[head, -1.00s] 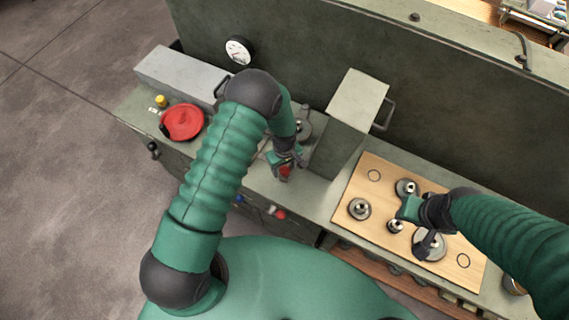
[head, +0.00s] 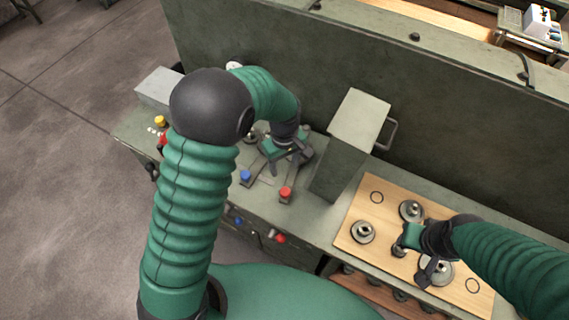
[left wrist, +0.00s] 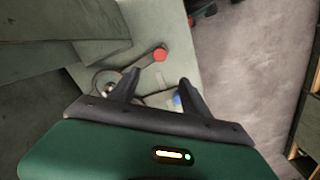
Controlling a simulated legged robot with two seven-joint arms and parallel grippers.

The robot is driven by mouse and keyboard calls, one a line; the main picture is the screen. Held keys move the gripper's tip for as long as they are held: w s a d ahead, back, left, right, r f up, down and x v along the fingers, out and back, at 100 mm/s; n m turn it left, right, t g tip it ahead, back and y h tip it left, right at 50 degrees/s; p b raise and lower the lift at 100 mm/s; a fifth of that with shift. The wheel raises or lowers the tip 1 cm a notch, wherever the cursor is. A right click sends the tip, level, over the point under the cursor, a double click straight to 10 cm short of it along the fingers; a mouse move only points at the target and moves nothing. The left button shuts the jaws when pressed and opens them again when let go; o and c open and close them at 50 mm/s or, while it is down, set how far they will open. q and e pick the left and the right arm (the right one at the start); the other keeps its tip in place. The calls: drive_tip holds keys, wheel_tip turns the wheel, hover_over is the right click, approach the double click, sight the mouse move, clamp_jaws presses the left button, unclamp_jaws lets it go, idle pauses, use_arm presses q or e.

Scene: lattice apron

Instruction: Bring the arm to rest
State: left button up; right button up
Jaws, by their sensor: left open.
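My left gripper (head: 280,162) is open above the bench, behind the lever with the red knob (head: 286,193) and the lever with the blue knob (head: 245,176). In the left wrist view its two fingers (left wrist: 158,88) stand apart with nothing held between them. The red knob (left wrist: 160,54) shows beyond the fingers there, and the blue knob (left wrist: 177,98) shows partly behind one finger. My right gripper (head: 412,258) is over the wooden board (head: 352,236) among metal weights; its fingers are too unclear to read.
A green upright box (head: 345,150) with a side handle stands to the right of my left gripper. A tall green panel (head: 290,60) runs along the back. A grey box (head: 158,90) and a yellow knob (head: 160,120) are at the left end. Open floor lies left.

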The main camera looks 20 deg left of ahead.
use_arm(q)
drive_tip(key=shift+s, duration=0.1)
drive_tip(key=s+a+m+t+b, duration=0.2)
drive_tip(key=s+m+b, duration=0.4)
drive_tip(key=s+m, duration=0.3)
drive_tip(key=s, duration=0.4)
drive_tip(key=shift+s+a+r+m+t, duration=0.15)
drive_tip(key=shift+a+r+m+t, duration=0.15)
drive_tip(key=shift+r+m, duration=0.1)
drive_tip(key=shift+s, duration=0.1)
